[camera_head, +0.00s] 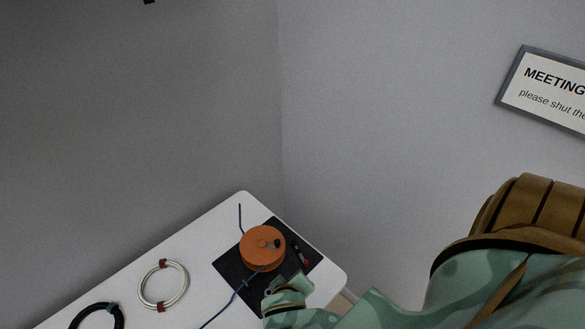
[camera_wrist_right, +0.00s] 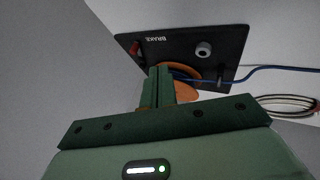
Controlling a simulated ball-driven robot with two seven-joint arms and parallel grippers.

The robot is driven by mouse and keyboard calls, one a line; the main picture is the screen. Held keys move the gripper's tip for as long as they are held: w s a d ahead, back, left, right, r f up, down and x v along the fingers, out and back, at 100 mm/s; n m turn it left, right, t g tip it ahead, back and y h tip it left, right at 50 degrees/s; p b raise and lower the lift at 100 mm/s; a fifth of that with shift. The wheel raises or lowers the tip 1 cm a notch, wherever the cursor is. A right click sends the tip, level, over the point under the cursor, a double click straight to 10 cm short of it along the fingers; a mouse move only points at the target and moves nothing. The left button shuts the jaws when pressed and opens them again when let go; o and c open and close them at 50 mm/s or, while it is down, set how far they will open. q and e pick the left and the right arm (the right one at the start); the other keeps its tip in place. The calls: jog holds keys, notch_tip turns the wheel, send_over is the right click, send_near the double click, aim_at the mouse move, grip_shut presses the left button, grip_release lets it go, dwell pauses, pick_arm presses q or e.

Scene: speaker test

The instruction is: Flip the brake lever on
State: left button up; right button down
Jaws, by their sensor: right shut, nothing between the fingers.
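The brake lever (camera_head: 300,254) is a small black piece with a red end, on the black panel (camera_head: 231,268) to the right of the orange reel (camera_head: 262,250). In the right wrist view the red part of the lever (camera_wrist_right: 137,48) sits at the panel's left end, near the white word BRAKE (camera_wrist_right: 155,38). My right gripper (camera_wrist_right: 160,72) is shut and empty. Its fingers cover part of the orange reel (camera_wrist_right: 186,92) in that view and stand apart from the lever. In the head view the right gripper (camera_head: 284,285) is just below the reel. My left gripper is not in view.
The panel lies on a white table (camera_head: 210,225) against a grey wall. A blue cable (camera_head: 222,308) runs from the reel. A white cable coil (camera_head: 143,290) and a black one (camera_head: 118,315) lie to the left. A meeting sign (camera_head: 545,90) hangs at right.

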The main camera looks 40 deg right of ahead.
aim_at(302, 257)
jog(key=b+x, duration=0.2)
jog(key=x, duration=0.5)
jog(key=shift+w+d+f+b, duration=0.1)
jog(key=shift+d+f+b, duration=0.05)
jog(key=shift+f+b, duration=0.2)
jog(key=d, duration=0.3)
jog(key=shift+w+d, duration=0.1)
jog(key=shift+w, duration=0.2)
jog(key=shift+d, duration=0.45)
